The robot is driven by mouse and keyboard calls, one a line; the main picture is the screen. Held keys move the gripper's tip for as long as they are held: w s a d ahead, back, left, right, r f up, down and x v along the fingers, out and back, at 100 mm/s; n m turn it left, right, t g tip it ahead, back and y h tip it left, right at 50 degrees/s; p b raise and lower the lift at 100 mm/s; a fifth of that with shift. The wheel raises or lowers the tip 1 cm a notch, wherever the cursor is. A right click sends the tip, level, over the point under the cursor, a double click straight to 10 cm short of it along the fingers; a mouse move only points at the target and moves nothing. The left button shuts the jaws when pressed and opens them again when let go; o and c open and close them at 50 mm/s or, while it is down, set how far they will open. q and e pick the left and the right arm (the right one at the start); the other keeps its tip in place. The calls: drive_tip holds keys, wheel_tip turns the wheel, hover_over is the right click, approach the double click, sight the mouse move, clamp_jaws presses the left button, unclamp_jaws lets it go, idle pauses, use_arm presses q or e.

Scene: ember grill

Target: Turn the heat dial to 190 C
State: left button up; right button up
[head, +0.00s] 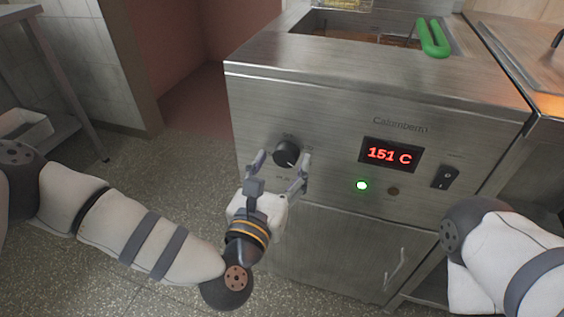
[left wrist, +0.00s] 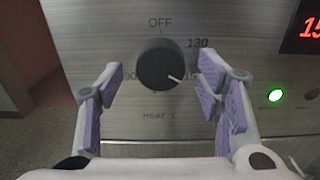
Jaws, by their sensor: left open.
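The black heat dial (head: 286,154) is on the front of the steel fryer (head: 330,120). In the left wrist view the dial (left wrist: 158,64) has a white pointer line aimed to the lower right, near a partly hidden mark starting "15". "OFF" is printed above it and "130" at its upper right. The red display (head: 389,154) reads 151 C. My left gripper (head: 281,172) is open, its fingers on either side of the dial. In the left wrist view my left gripper (left wrist: 160,95) shows gaps between both fingers and the dial. My right gripper is out of view.
A green light (head: 362,185) is lit below the display, with a dark light beside it. A black rocker switch (head: 444,177) is at the right of the panel. A green-handled basket (head: 434,40) sits on top. The floor at left is open.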

use_arm(q)
drive_tip(key=shift+w+d, duration=0.15)
drive_tip(key=shift+w, duration=0.25)
drive_tip(key=c, duration=1.2)
drive_tip(key=shift+o, duration=0.2)
